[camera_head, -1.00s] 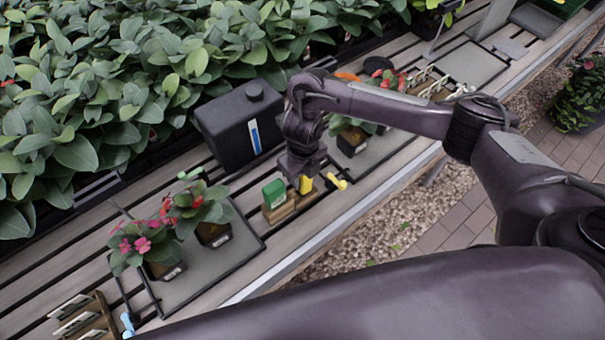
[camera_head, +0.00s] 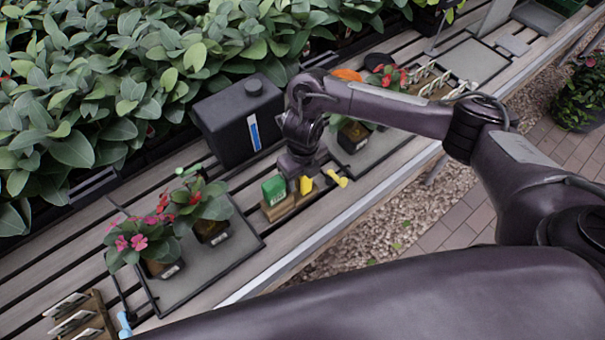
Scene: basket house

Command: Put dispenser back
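A wooden holder (camera_head: 281,209) stands on the slatted bench with a green block-shaped item (camera_head: 273,189) at its left. A small yellow item (camera_head: 306,185) is at its right end. I cannot tell which of these is the dispenser. My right gripper (camera_head: 300,178) points down at the holder's right end, right beside the yellow item. The gripper partly hides the yellow item. Whether its fingers are closed on it is unclear. A yellow-headed tool (camera_head: 337,178) lies just right of the gripper. My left gripper is not in view.
A black canister (camera_head: 223,137) stands behind the holder. Potted flowers stand on a grey tray (camera_head: 231,252) at the left and another tray (camera_head: 385,150) at the right. A wooden rack (camera_head: 90,319) is at the bottom left. The bench edge is in front.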

